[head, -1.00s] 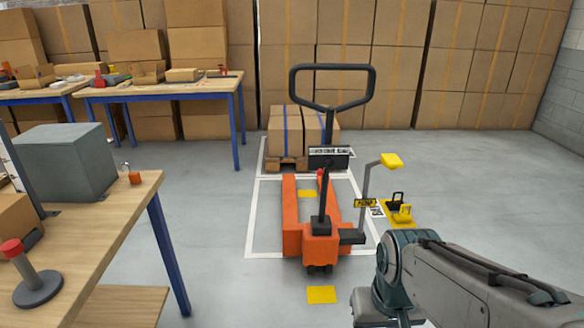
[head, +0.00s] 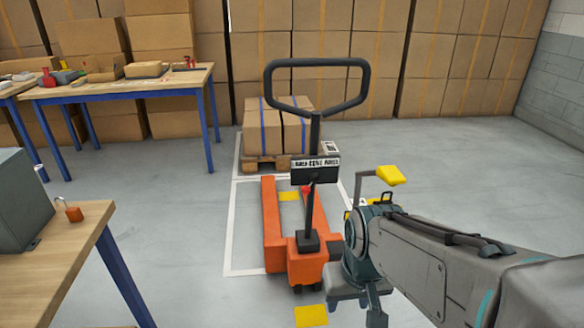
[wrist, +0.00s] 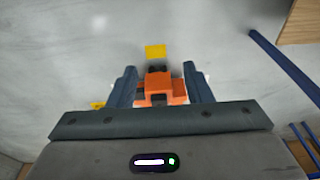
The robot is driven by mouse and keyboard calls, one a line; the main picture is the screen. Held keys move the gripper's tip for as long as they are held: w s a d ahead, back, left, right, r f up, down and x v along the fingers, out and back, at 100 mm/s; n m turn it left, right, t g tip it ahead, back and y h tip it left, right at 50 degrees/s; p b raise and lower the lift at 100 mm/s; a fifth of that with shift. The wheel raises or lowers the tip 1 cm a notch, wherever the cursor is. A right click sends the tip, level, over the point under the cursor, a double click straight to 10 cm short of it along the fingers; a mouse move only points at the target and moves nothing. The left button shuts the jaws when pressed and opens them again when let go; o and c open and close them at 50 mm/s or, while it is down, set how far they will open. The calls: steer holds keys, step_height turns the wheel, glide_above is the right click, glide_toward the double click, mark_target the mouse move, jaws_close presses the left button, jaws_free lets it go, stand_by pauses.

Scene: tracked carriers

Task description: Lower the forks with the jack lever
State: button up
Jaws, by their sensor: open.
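An orange pallet jack (head: 274,228) stands on the floor in the middle of the head view, with a black loop handle (head: 268,88) upright over it. A lever with a yellow top (head: 390,176) rises at its right; my arm hides its lower part. A small red piece (head: 306,189) shows by the handle's post. My gripper (wrist: 160,68) is open and empty in the wrist view, pointing down over the orange jack body (wrist: 157,84), which shows between its fingers, apart from them. In the head view its fingers are only partly visible at the bottom.
A pallet with strapped boxes (head: 290,125) stands beyond the forks. A wooden table (head: 70,228) with a padlock and grey box is at left; another table (head: 120,92) stands behind. A yellow floor mark (head: 311,316) lies before the jack. The right floor is clear.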

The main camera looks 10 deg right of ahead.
steer(key=w+a+f+m+t+y+b, duration=0.1)
steer(key=w+a+f+t, duration=0.15)
steer(key=w, duration=0.75)
steer(key=w+a+f+t+b, duration=0.1)
steer(key=w+a+f+t, duration=0.2)
steer(key=w, duration=0.6)
steer(key=m+t+h+b, duration=0.2)
steer(key=t+h, duration=0.6)
steer(key=h, duration=0.2)
glide_toward(305, 193)
steer(key=b+x, duration=0.1)
steer(key=x, duration=1)
steer(key=shift+w+d+b, duration=0.1)
steer(key=shift+w+b, duration=0.2)
steer(key=shift+b, duration=0.1)
jaws_close()
